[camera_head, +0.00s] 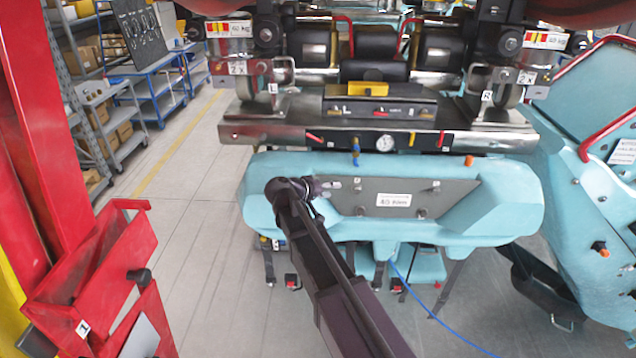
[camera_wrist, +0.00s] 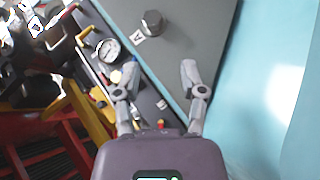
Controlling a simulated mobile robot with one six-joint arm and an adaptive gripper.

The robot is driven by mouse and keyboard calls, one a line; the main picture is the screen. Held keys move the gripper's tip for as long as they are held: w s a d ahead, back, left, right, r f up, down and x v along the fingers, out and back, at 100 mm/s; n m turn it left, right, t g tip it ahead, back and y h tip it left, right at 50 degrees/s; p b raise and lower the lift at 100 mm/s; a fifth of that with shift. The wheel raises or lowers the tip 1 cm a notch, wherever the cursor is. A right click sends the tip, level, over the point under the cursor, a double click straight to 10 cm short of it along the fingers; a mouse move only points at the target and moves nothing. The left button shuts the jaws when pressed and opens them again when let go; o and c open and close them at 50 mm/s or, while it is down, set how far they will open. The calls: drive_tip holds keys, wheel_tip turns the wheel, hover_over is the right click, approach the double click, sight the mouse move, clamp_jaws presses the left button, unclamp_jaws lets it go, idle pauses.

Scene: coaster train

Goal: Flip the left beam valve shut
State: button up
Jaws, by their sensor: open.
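A steel beam (camera_head: 262,134) runs across the machine above the turquoise body. A red lever (camera_head: 313,138) sits on its left part, and a blue-handled fitting (camera_head: 355,157) hangs near its middle, left of a round gauge (camera_head: 384,143). I cannot tell for sure which is the left beam valve. My gripper (camera_head: 328,186) is at the grey panel, below these fittings. In the wrist view my gripper (camera_wrist: 158,85) is open, with nothing visibly held. The gauge (camera_wrist: 107,50) lies beyond the left finger. Small red and yellow parts (camera_wrist: 160,124) show near the palm.
The turquoise body (camera_head: 480,212) with its grey panel (camera_head: 455,190) is close around my gripper. A bolt head (camera_wrist: 152,22) sticks out of that panel. A yellow lever (camera_head: 411,139) and an orange knob (camera_head: 468,160) are farther right. Open floor (camera_head: 190,215) lies left.

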drive_tip(key=s+d+f+g+y+b, duration=0.2)
drive_tip(key=s+d+f+b, duration=0.3)
drive_tip(key=f, duration=0.5)
drive_tip(key=s+d+f+m+g+y+b, duration=0.1)
drive_tip(key=s+d+f+g+y+b, duration=0.2)
drive_tip(key=s+f+b, duration=0.5)
drive_tip(key=s+d+f+m+g+y+b, duration=0.1)
drive_tip(key=s+d+f+g+y+b, duration=0.2)
drive_tip(key=s+f, duration=0.7)
drive_tip(key=d+f+y+b, duration=0.2)
drive_tip(key=d+f+b, duration=0.1)
drive_tip(key=d, duration=0.1)
drive_tip(key=shift+s+b, duration=0.15)
drive_tip(key=shift+b, duration=0.25)
drive_tip(key=shift+s+f, duration=0.1)
drive_tip(key=shift+s, duration=0.05)
